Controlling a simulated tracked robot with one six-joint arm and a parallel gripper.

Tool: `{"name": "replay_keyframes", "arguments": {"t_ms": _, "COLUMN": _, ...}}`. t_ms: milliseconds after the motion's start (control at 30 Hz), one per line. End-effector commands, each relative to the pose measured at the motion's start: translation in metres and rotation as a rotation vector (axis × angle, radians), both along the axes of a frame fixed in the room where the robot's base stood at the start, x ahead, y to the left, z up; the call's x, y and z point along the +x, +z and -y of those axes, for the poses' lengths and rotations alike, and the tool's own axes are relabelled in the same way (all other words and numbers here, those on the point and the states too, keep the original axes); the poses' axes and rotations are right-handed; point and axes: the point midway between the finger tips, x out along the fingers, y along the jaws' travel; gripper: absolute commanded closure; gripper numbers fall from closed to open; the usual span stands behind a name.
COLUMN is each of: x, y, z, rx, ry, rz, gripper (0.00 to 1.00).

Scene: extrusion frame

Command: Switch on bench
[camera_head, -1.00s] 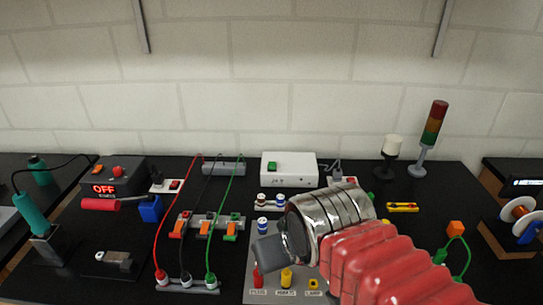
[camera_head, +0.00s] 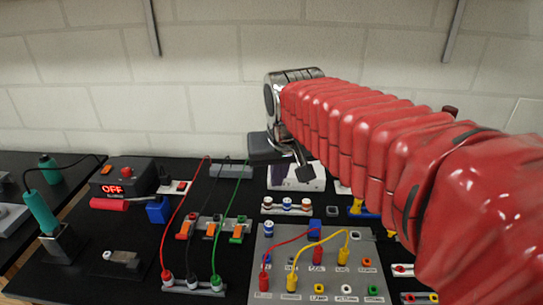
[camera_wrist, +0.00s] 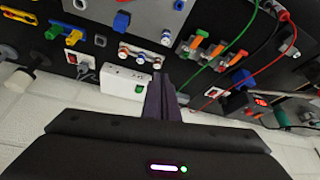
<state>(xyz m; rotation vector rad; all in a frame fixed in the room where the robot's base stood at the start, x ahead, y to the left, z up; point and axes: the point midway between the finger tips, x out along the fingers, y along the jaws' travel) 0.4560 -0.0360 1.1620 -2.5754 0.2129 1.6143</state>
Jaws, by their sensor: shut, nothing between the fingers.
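The control unit (camera_head: 118,177) at the back left shows red OFF on its display (camera_head: 116,189) and has a red button (camera_head: 126,171) on top. It also shows in the wrist view (camera_wrist: 240,103). A white box (camera_head: 283,178) stands at the back of the bench (camera_head: 90,240), partly hidden by my gripper. In the wrist view the white box (camera_wrist: 118,77) has a green switch (camera_wrist: 139,89). My gripper (camera_head: 305,174) is shut and empty in front of and above this box. Its fingertips (camera_wrist: 157,76) appear beside the box edge in the wrist view.
A power outlet with a red switch (camera_wrist: 72,58) and another red switch (camera_wrist: 215,91) flank the box. A grey panel (camera_head: 260,245) carries coloured sockets and cables. Orange and green lever switches (camera_head: 211,228) have tall cables beside them. My arm hides the right side.

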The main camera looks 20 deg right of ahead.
Motion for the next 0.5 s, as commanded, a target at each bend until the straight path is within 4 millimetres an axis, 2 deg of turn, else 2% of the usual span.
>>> {"name": "replay_keyframes", "arguments": {"t_ms": 33, "x": 0.014, "y": 0.001, "z": 0.005, "rx": 0.000, "ry": -0.012, "rz": -0.005, "gripper": 1.00}}
{"name": "replay_keyframes", "arguments": {"t_ms": 267, "x": 0.073, "y": 0.007, "z": 0.024, "rx": 0.002, "ry": -0.071, "rz": -0.018, "gripper": 1.00}}
{"name": "replay_keyframes", "arguments": {"t_ms": 500, "x": 0.134, "y": 0.001, "z": 0.047, "rx": 0.005, "ry": -0.134, "rz": -0.032, "gripper": 1.00}}
